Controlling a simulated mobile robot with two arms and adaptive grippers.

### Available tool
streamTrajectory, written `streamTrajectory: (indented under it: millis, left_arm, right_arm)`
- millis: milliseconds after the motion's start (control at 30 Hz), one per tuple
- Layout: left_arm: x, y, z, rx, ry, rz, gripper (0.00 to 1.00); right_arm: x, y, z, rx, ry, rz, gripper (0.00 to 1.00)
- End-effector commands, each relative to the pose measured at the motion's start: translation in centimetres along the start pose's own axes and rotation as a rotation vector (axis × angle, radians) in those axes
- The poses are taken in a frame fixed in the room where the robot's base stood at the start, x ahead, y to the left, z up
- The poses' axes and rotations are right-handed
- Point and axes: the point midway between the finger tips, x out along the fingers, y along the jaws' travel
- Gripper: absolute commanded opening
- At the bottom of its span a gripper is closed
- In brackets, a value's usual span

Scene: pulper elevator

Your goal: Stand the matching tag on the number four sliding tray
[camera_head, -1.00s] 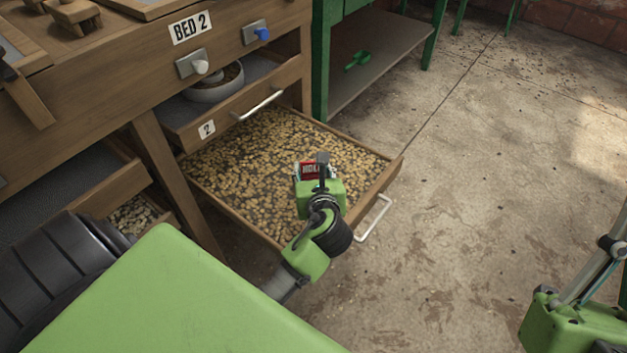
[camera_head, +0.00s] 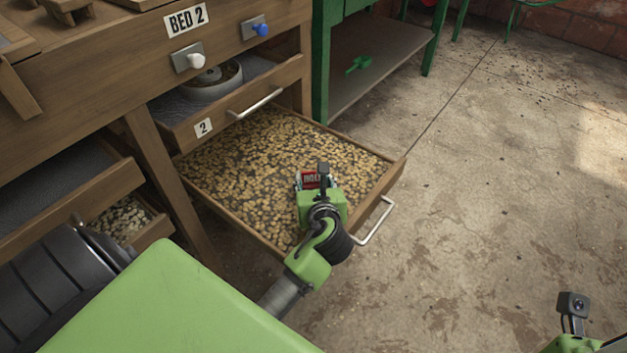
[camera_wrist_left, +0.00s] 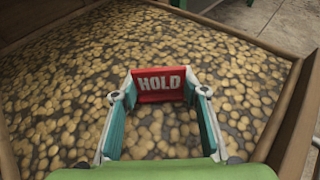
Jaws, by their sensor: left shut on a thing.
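A red tag reading "HOLD" (camera_wrist_left: 161,84) is between the fingers of my left gripper (camera_wrist_left: 160,95). The gripper is shut on it. In the head view the left gripper (camera_head: 313,180) and the red tag (camera_head: 311,179) are over the front part of a pulled-out wooden tray (camera_head: 390,180) spread with pale beans. I cannot tell whether the tag touches the beans. No number shows on this tray; its front is seen from above. A drawer above it bears a "2" label (camera_head: 203,127). My right gripper is out of view; only part of that arm shows at the lower right.
A white bowl (camera_head: 213,82) sits in the open number 2 drawer. A "BED 2" sign (camera_head: 187,20) and two knobs are above. Another open tray (camera_head: 122,218) is at the left. A green table (camera_head: 380,60) stands behind. The floor at right is clear.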

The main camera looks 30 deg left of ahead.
Motion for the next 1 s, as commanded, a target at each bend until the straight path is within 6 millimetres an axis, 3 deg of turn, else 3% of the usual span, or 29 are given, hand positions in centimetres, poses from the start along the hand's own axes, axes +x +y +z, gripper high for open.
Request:
streamTrajectory:
  millis: [167, 200, 267, 667, 900, 1000]
  left_arm:
    - [0.1, 0.0, -0.1, 0.002, 0.0, 0.0, 0.28]
    - [0.1, 0.0, -0.2, 0.001, 0.0, 0.0, 0.43]
    - [0.1, 0.0, -0.2, 0.0, 0.0, 0.0, 0.57]
    - [0.0, 0.0, -0.1, -0.002, 0.0, 0.0, 0.57]
    - [-3.9, 0.0, 0.3, -0.001, 0.004, -0.002, 0.57]
    - [-5.9, 0.0, 0.3, 0.0, 0.003, 0.0, 0.57]
  right_arm:
    - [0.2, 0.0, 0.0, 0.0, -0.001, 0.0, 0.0]
    - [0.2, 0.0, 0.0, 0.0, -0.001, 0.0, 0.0]
    - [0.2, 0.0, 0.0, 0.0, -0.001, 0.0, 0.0]
    - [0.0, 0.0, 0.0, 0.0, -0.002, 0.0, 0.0]
    - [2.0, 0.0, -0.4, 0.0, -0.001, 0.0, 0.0]
    - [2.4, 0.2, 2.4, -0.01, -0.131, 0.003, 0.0]
